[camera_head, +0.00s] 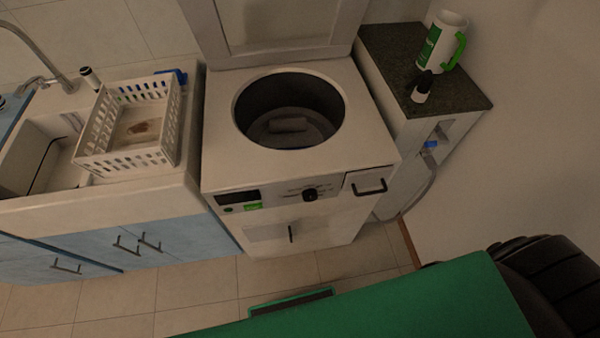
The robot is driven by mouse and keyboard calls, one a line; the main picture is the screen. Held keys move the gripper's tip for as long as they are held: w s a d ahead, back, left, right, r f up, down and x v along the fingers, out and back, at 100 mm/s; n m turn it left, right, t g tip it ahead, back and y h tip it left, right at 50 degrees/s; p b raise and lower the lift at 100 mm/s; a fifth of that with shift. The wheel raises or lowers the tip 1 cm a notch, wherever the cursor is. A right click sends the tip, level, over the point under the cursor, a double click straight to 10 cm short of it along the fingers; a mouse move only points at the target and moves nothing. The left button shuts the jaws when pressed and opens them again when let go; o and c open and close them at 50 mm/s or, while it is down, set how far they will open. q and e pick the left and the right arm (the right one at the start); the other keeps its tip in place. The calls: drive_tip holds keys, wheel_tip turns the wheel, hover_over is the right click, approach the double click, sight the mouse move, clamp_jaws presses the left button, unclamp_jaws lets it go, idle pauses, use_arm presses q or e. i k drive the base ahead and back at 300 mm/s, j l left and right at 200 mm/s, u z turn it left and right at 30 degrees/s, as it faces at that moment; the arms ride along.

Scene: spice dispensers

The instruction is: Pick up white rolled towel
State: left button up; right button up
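No clearly white rolled towel shows. A dim grey, roll-like shape (288,125) lies inside the dark drum of the top-loading washing machine (225,160). It is in shadow, and I cannot tell whether it is the towel or part of the drum. The machine's lid (283,27) stands open at the back. Neither of my grippers is in view.
A white slotted basket (97,150) with a brown patch inside stands by the sink (28,165) at left. A white jug with a green handle (440,42) and a small black-and-white bottle (421,92) stand on the dark-topped cabinet (385,52). Tiled floor (205,290) shows in front.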

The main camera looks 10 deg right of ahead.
sight(291, 125)
drive_tip(key=k+l+z, duration=0.3)
drive_tip(key=k, duration=0.15)
drive_tip(key=k+l+z, duration=0.3)
drive_tip(key=k, duration=0.1)
